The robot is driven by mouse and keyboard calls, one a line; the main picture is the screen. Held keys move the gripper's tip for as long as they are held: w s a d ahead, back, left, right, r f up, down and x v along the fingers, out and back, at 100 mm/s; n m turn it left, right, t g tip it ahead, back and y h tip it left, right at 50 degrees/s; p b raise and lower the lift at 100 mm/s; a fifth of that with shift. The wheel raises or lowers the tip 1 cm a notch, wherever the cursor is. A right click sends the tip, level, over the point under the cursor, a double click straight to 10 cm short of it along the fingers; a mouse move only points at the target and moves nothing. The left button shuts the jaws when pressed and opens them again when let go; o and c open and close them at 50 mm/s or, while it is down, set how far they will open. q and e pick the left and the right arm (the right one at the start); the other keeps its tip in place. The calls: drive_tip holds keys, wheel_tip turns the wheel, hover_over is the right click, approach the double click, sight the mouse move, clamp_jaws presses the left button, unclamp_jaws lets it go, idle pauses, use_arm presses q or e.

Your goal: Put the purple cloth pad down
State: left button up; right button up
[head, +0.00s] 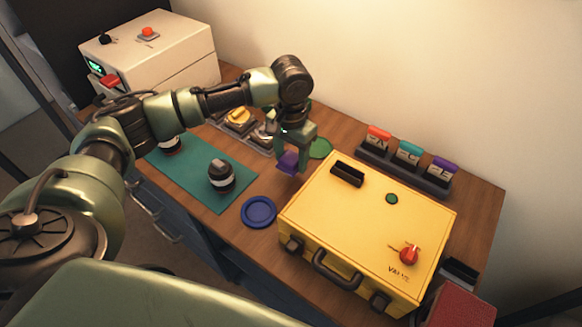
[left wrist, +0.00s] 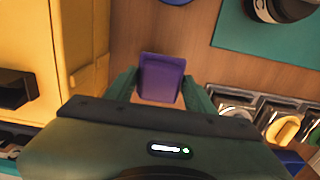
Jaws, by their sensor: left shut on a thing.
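The purple cloth pad (head: 288,162) is held in my left gripper (head: 292,158), above the wooden table between the teal mat and the yellow case. In the left wrist view the purple pad (left wrist: 161,78) sits between the two green fingers of my left gripper (left wrist: 160,90), which is shut on it. I cannot tell the exact gap between the pad and the table. My right gripper is not in view.
The yellow case (head: 365,220) stands close on the right. A blue round dish (head: 258,212) and a green disc (head: 320,149) lie nearby. The teal mat (head: 195,179) bears a dark lens part (head: 221,176). A rack (head: 405,168) with coloured-topped items stands behind the case.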

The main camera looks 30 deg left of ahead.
sight(291, 170)
use_arm(q)
drive_tip(key=shift+f, duration=2.35)
drive_tip(key=shift+f, duration=0.1)
drive_tip(key=o, duration=1.5)
drive_tip(key=shift+c, duration=0.2)
wheel_tip(291, 170, up, 12)
drive_tip(key=shift+r+b, duration=0.15)
drive_tip(key=shift+b, duration=0.35)
